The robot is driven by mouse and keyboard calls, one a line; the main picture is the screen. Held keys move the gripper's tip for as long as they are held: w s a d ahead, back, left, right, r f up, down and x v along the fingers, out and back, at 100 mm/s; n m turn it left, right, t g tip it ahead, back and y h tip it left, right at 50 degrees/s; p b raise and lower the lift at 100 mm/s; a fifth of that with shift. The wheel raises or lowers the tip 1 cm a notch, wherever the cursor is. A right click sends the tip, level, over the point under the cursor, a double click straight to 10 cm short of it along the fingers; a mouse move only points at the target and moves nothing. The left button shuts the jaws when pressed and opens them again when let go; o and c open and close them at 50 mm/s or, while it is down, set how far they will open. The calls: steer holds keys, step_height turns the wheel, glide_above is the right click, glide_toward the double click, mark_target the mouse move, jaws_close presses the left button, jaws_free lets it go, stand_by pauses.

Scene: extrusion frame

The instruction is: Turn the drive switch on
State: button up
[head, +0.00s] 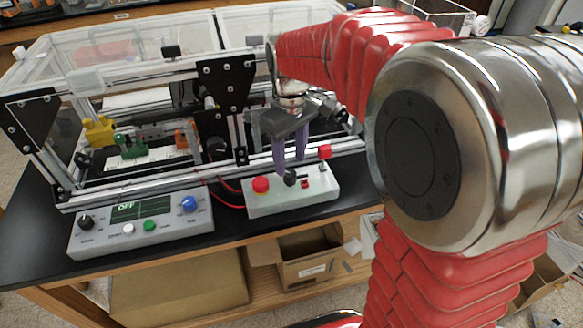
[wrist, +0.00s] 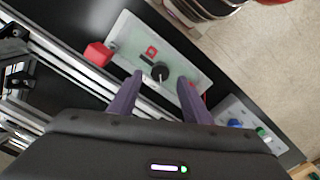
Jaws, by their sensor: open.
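A pale control box (head: 262,208) stands at the bench front, with a black rotary knob (head: 290,178) in its middle. The knob also shows in the wrist view (wrist: 160,71), with a pale pointer line on it. I cannot read a label that names the drive switch. My gripper (head: 290,165) points down over this box with its two purple fingers apart and empty. In the wrist view the fingertips (wrist: 160,80) lie on either side of the knob, with gaps between. I cannot tell whether the tips reach down to its height.
A grey panel (head: 140,235) to the left has knobs, buttons and a display reading OFF (head: 126,207). An aluminium extrusion frame (head: 130,195) stands close behind.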

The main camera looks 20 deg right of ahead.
mark_target(291, 173)
steer(key=shift+f, duration=1.95)
